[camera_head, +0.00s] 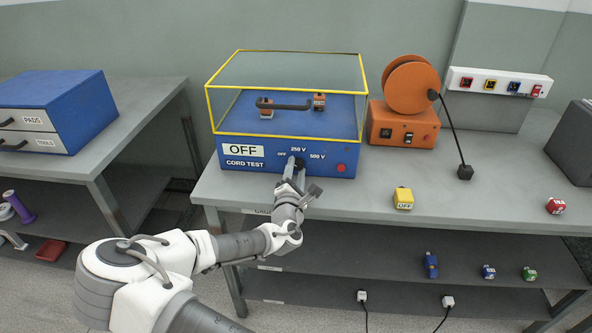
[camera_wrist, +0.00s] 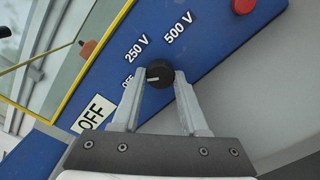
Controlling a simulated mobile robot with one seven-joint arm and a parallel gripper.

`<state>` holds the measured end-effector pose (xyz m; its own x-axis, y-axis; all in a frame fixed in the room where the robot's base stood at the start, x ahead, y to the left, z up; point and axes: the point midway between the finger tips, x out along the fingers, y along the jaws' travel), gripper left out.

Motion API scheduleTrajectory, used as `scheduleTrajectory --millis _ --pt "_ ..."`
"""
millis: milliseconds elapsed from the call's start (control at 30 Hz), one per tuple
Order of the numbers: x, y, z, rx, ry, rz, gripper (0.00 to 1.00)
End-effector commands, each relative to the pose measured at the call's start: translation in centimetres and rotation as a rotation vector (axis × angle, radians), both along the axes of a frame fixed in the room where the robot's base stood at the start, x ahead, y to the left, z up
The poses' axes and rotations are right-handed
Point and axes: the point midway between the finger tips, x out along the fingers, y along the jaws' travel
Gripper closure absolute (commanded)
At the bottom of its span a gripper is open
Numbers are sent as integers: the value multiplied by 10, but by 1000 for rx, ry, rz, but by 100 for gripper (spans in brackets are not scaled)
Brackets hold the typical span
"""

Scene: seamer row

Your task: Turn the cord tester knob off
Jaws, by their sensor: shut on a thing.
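The blue cord tester (camera_head: 240,166) stands on the bench under a clear cover with yellow edges. Its black round knob (camera_wrist: 160,73) is on the front panel, among the labels OFF, 250 V and 500 V. In the wrist view the knob's short white mark lies level and points left, roughly toward the small OFF label (camera_wrist: 129,82). A white plate (camera_head: 243,151) on the panel reads OFF. My gripper (camera_wrist: 160,79) is shut on the knob, one finger on each side. In the head view my gripper (camera_head: 295,167) partly hides the knob.
A red button (camera_head: 341,168) sits right of the knob. An orange reel unit (camera_head: 402,125), a yellow OFF block (camera_head: 403,198) and a small red block (camera_head: 555,206) are on the bench to the right. A blue drawer cabinet (camera_head: 60,95) stands on the left bench.

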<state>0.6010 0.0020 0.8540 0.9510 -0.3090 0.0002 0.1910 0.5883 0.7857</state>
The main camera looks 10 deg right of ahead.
Motion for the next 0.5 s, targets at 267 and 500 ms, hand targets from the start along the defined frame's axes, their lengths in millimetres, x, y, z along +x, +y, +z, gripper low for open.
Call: scheduleTrajectory --millis 267,500 --pt "0 0 0 -101 32 1 100" --pt "0 0 0 -128 42 0 100"
